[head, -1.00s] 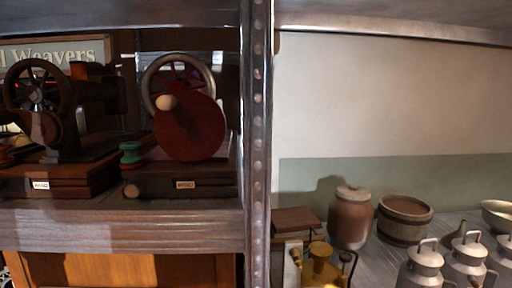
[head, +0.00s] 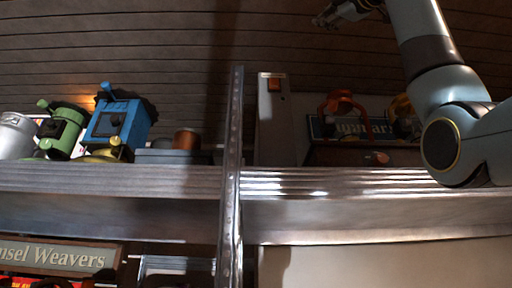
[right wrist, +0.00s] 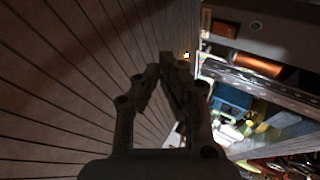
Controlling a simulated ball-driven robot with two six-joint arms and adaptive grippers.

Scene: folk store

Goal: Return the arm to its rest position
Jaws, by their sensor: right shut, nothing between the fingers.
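My right arm comes in from the right in the head view, raised above the top shelf. My right gripper (head: 340,14) is at the upper edge of that view, in front of the plank ceiling. It also shows in the right wrist view (right wrist: 172,62), where its fingertips meet with nothing between them. It is shut and empty, and apart from the shelf goods. My left gripper is not in view.
The top shelf (head: 330,184) runs across below the right arm, with a metal post (head: 231,170) in the middle. On it stand a blue machine (head: 117,122), a green one (head: 62,130) and orange-handled items (head: 342,104). The space under the ceiling planks is open.

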